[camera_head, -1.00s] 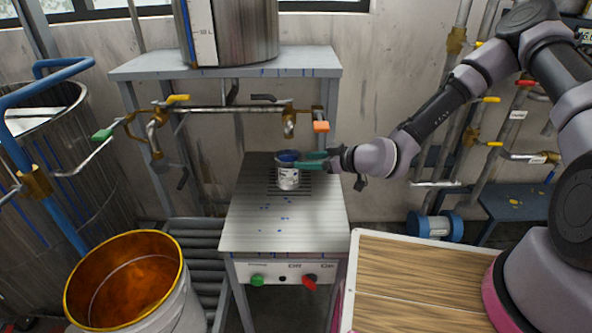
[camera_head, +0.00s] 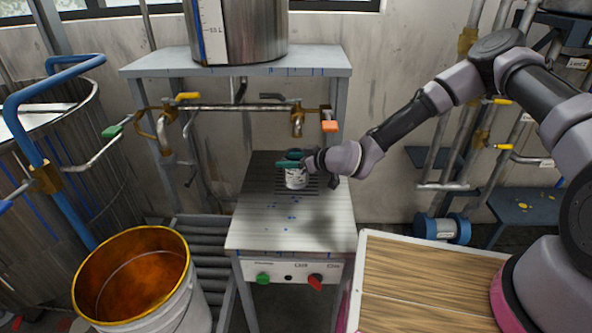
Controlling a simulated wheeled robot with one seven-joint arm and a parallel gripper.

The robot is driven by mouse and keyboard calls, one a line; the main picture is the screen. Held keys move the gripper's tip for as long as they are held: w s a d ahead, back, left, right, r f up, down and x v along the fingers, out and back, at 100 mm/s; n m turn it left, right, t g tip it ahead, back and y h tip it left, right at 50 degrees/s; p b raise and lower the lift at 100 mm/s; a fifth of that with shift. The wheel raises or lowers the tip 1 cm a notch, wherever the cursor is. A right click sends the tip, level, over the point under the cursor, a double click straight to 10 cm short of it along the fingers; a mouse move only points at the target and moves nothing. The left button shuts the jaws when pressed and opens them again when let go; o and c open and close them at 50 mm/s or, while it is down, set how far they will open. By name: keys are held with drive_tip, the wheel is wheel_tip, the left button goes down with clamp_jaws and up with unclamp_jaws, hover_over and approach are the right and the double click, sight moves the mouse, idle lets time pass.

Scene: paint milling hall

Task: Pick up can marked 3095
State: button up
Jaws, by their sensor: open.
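A small white can (camera_head: 296,178) with dark markings stands upright on the dark grate at the back of the metal stand (camera_head: 290,233). Its marking is too small to read. My gripper (camera_head: 290,160) reaches in from the right, with its green fingers at the can's top. The fingers are open. They overlap the can's upper part in the picture, and I cannot tell whether they touch it. The can's rim is partly hidden by the fingers.
A tap with an orange handle (camera_head: 330,126) and a pipe are just above the gripper. A shelf (camera_head: 300,64) carries a large steel tank (camera_head: 262,30). An orange-lined bucket (camera_head: 190,305) stands front left. The stand's front top is clear.

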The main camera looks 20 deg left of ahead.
clamp_jaws()
idle(1.4)
